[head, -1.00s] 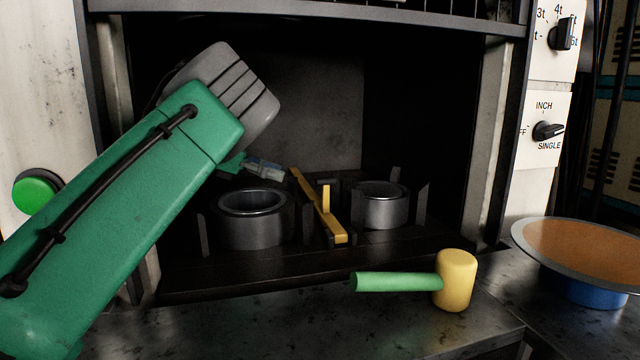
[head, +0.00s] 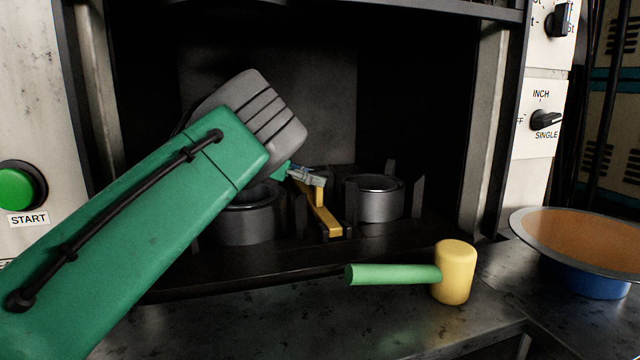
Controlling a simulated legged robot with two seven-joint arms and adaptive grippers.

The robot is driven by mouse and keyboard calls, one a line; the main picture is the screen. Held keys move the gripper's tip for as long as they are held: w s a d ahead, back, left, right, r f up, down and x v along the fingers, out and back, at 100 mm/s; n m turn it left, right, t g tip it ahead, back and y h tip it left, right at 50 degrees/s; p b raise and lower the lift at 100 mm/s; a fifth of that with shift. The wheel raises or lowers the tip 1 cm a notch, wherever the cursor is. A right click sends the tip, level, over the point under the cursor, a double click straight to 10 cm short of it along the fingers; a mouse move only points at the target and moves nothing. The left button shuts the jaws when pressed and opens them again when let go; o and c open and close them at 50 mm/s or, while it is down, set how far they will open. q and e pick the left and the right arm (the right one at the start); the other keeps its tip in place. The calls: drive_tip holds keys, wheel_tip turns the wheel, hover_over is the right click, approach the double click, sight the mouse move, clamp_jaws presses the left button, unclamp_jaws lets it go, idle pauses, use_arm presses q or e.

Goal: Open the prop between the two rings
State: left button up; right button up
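The prop is a yellow bar (head: 325,222) lying between two dark metal rings in the press opening. A short yellow upright piece rises from it. The left ring (head: 248,225) is partly hidden behind my arm; the right ring (head: 373,205) shows clearly. My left gripper (head: 316,180) is small in the head view, at the top of the prop's upright piece and overlapping it. I cannot tell whether it touches the prop or how its fingers stand. My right gripper is out of view.
A mallet with a yellow head (head: 454,272) and green handle lies on the front ledge. An orange-filled pan (head: 585,240) on a blue base stands at the right. Dark upright posts stand around the rings. A green START button (head: 17,188) is at the left.

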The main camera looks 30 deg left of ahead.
use_arm(q)
drive_tip(key=shift+w+d+f, duration=0.3)
drive_tip(key=shift+w+d, duration=0.1)
drive_tip(key=shift+w, duration=0.05)
clamp_jaws()
drive_tip(key=shift+r, duration=0.1)
